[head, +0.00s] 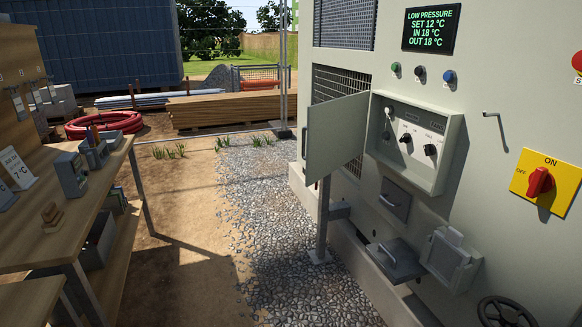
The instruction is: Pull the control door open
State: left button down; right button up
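The control door (338,134) is a grey-green panel on the left side of the control box (408,171) on the chiller's front. It stands swung open, out to the left, with a small handle (304,143) near its free edge. The box's inside is exposed, with black knobs and a switch on a pale panel. Neither of my grippers is in view.
The chiller carries a display (429,30), a red switch on a yellow plate (545,184) and a black handwheel (506,312). A post (323,222) stands below the door. A wooden workbench (75,212) is at left. Gravel (262,190) lies clear between.

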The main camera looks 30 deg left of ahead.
aim_at(336, 129)
jog(key=u, duration=0.45)
jog(key=i, duration=1)
jog(key=z, duration=0.55)
